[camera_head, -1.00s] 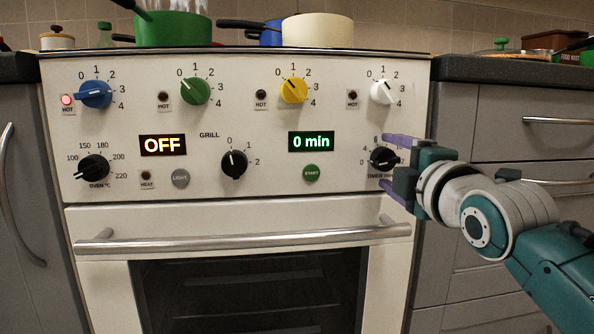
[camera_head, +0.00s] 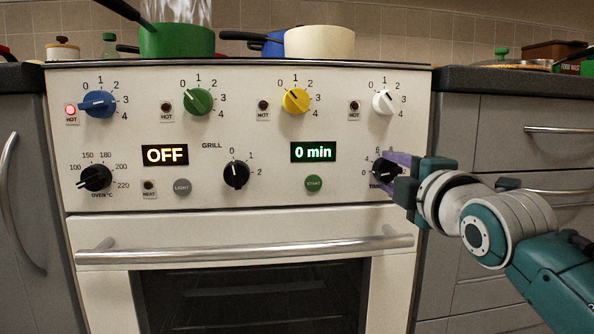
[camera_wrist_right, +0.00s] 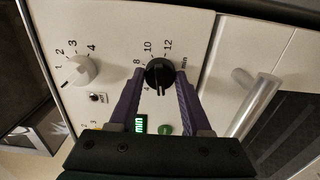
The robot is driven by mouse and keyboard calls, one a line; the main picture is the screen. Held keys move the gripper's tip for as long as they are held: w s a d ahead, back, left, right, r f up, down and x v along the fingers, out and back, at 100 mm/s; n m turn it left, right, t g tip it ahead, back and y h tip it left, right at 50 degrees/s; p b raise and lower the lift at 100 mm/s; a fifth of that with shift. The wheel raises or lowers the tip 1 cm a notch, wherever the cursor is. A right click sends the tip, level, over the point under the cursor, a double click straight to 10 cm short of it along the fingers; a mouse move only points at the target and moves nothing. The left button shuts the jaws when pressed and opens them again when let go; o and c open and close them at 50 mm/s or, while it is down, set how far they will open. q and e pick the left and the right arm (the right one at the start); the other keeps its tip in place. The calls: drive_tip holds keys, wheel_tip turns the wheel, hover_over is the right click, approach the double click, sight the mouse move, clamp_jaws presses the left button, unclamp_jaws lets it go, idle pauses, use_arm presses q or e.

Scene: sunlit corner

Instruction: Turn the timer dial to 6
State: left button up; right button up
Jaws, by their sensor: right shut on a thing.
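The timer dial (camera_head: 382,170) is a black round knob at the lower right of the white stove panel. It also shows in the right wrist view (camera_wrist_right: 159,73), with 8, 10 and 12 readable around it. My right gripper (camera_head: 393,167) is shut on the dial, and its purple fingers (camera_wrist_right: 158,88) lie on either side of the knob. In the head view the fingers and hand cover part of the dial's scale. The green display (camera_head: 313,152) reads 0 min. My left gripper is not in view.
The green START button (camera_head: 313,183) and the black grill knob (camera_head: 236,174) sit left of the dial. A white knob (camera_head: 385,102) is above it. The oven handle (camera_head: 245,248) runs below the panel. Pots (camera_head: 176,42) stand on the stove top.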

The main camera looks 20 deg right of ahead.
clamp_jaws()
drive_tip(key=m+p, duration=0.3)
drive_tip(key=shift+r, duration=0.2)
drive_tip(key=m+p, duration=0.2)
drive_tip(key=m, duration=0.1)
drive_tip(key=shift+m+p, duration=0.4)
drive_tip(key=m+p, duration=0.2)
drive_tip(key=m, duration=0.2)
drive_tip(key=shift+f+m, duration=0.1)
drive_tip(key=shift+m, duration=0.2)
drive_tip(key=shift+f+m+p, duration=0.1)
drive_tip(key=shift+m+p, duration=0.8)
drive_tip(key=shift+m, duration=1.3)
drive_tip(key=o, duration=1.2)
unclamp_jaws()
